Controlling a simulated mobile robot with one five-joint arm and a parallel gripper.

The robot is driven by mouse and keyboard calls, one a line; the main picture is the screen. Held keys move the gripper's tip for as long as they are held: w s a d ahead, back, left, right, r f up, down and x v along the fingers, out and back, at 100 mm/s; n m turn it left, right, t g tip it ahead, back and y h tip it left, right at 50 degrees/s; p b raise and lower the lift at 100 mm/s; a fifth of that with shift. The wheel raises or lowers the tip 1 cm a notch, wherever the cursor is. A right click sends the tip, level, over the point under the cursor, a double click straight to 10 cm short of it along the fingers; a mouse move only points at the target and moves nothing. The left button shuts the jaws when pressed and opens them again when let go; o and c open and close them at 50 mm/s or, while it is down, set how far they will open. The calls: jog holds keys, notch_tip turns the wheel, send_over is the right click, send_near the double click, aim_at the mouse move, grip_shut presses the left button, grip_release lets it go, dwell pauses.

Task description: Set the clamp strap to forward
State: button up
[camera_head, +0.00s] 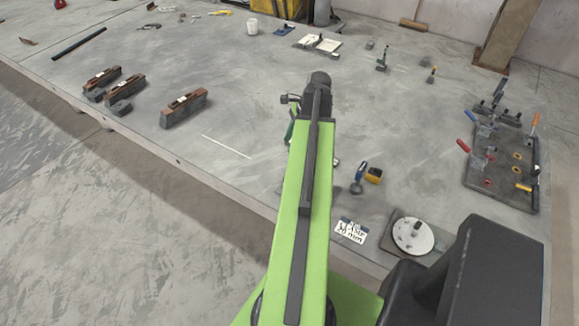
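No part is clearly recognisable as the clamp strap at this size. A dark fixture plate (504,200) at the right of the bench carries several clamps with red, orange, blue and yellow handles. A white round disc (413,235) with a small dark upright part on it sits on a dark base near the front edge. I cannot tell whether the strap is on either one. My green arm rises through the middle of the view to a dark joint, left of both. My gripper is hidden behind the arm, so its opening does not show.
A printed card (350,231) lies near the front edge. Wooden-topped blocks (184,107) stand at left. The bench (225,75) is largely clear between.

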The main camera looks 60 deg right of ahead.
jog(key=s+d+m, duration=0.3)
jog(key=s+d, duration=0.1)
jog(key=s, duration=0.1)
jog(key=b+x, duration=1.5)
jog(key=shift+w+a+f, duration=0.2)
jog(key=shift+w+a, duration=0.1)
jog(key=shift+w, duration=0.15)
jog(key=shift+w+a+f+b, duration=0.15)
jog(key=shift+w+f+b, duration=0.1)
jog(key=shift+f+b, duration=0.25)
jog(key=shift+c, duration=0.3)
grip_shut()
